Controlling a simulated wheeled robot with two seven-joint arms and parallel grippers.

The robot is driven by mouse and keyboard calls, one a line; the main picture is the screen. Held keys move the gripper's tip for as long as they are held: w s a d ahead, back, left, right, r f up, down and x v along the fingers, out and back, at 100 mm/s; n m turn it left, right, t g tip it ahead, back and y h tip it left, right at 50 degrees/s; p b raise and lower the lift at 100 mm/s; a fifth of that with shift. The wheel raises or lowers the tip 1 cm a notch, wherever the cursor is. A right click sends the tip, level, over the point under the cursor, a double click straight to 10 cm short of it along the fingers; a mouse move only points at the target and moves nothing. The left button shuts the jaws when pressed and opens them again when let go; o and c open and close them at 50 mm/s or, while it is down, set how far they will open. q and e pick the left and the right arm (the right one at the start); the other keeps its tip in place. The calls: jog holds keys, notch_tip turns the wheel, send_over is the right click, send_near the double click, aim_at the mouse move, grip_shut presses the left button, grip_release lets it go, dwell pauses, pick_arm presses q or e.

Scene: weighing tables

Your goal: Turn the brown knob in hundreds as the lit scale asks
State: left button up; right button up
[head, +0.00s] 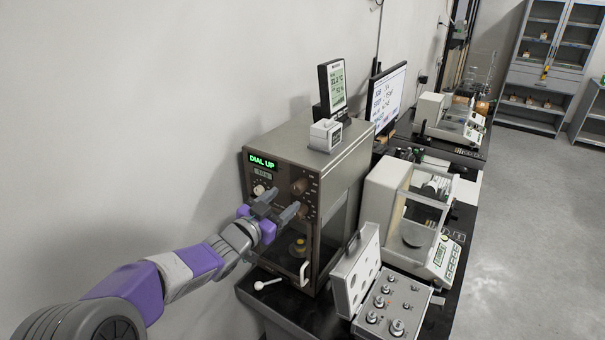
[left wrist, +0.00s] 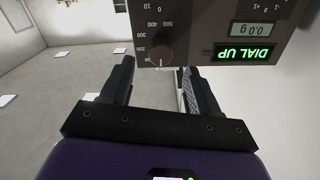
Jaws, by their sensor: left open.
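The lit scale (head: 328,240) is a brown-fronted cabinet with a green DIAL UP display (head: 262,162), upside down in the left wrist view (left wrist: 249,54). A smaller readout there (left wrist: 252,29) shows 0.0 g. The brown knob in hundreds (head: 299,186) is on the upper right of its front. In the left wrist view the knob (left wrist: 160,50) lies in line with the gap between my fingertips, ringed by hundreds marks. My left gripper (head: 280,206) is open in front of the panel, fingers pointing at it; no contact is clear. My right gripper is out of view.
A second knob (head: 303,210) sits lower on the panel, and a pale one (head: 259,189) left. An open weight case (head: 385,305) stands at the table's front. A white balance (head: 412,225) and a monitor (head: 388,95) stand to the right and behind. A wall is at left.

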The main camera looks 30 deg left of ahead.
aim_at(295, 190)
pick_arm(q)
jog(key=w, duration=0.7)
jog(key=shift+w+d+r, duration=0.1)
jog(key=shift+d, duration=0.15)
jog(key=shift+c, duration=0.4)
jog(key=c, duration=1)
